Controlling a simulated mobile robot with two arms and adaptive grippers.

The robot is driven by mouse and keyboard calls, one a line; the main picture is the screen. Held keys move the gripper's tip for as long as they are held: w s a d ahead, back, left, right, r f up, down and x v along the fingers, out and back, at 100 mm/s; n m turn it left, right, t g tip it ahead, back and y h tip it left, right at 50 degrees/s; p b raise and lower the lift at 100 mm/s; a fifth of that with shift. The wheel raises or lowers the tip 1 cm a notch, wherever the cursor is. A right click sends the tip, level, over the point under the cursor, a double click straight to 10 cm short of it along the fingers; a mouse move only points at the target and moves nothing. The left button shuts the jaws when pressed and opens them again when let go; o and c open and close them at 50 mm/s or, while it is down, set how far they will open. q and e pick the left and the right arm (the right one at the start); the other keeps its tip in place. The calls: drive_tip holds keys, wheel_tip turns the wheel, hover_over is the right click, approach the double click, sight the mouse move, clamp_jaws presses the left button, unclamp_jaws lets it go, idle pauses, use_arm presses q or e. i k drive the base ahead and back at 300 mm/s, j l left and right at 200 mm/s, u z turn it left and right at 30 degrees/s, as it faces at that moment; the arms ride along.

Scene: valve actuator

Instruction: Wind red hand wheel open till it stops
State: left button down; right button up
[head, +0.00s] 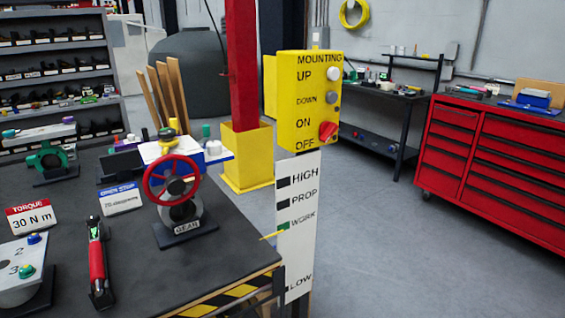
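The red hand wheel (172,180) is a spoked ring on the front of a valve actuator. It stands upright near the right edge of the dark workbench (140,258). The actuator has a grey gear body (180,211) marked "GEAR" on a dark base plate, with a white and blue top (208,154). A white card (121,198) reading "OPEN STOP" stands to the left of the wheel; its second line is too small to read surely. Neither of my grippers shows in the head view.
A red-handled tool (97,262) and a "TORQUE 30 N m" card (31,217) are on the bench at left. A yellow control box (310,100) and a white height scale (297,225) stand beyond the bench's right edge. Open floor lies right, before the red cabinet (490,160).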

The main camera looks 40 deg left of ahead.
sight(175, 185)
drive_tip(key=u, duration=1.9)
